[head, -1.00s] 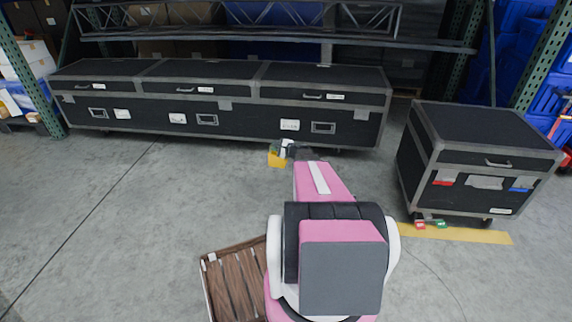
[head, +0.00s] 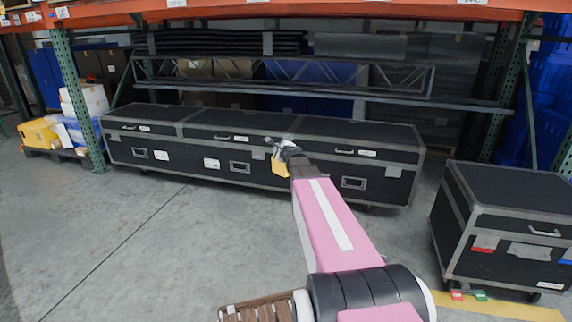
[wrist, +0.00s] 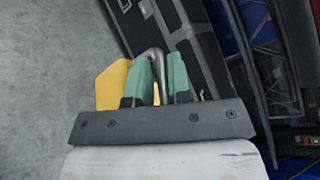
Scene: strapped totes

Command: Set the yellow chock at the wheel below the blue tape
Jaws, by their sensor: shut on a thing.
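The yellow chock (head: 279,166) is in my gripper (head: 284,147), in front of the long black case. In the wrist view the chock (wrist: 111,86) shows left of the green fingers, and a bent metal bar (wrist: 152,53) rises between the fingertips (wrist: 160,62). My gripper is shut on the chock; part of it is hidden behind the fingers. The black wheeled case (head: 500,225) stands at the right. Its front bears red tape (head: 485,243) on the left, a pale label in the middle and blue tape (head: 553,253) on the right. The wheel below the blue tape is hard to make out.
The long case (head: 225,172) stands under the rack. A slatted brown thing (head: 255,312) lies at the bottom.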

